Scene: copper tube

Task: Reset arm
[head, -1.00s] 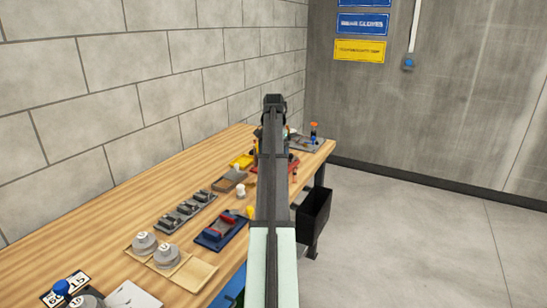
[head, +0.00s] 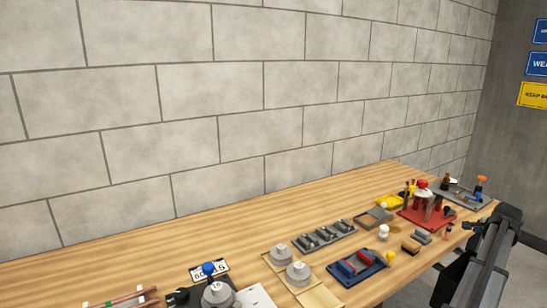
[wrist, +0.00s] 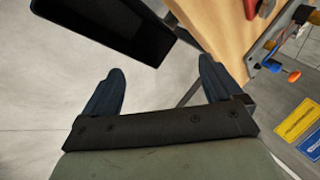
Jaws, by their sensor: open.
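In the wrist view my gripper (wrist: 165,90) shows two dark blue fingers spread wide apart with nothing between them. Behind the gap are the grey floor and the edge of the wooden workbench (wrist: 205,22). In the head view my dark arm rises at the lower right, beside the right end of the workbench (head: 150,250). The gripper's fingertips cannot be made out there.
On the bench are a red fixture (head: 437,218), a blue tray (head: 357,268), a grey rack (head: 322,238) and several round grey weights (head: 298,273). A black bin (wrist: 110,28) hangs near the bench edge. A block wall stands behind; open floor lies beside the bench.

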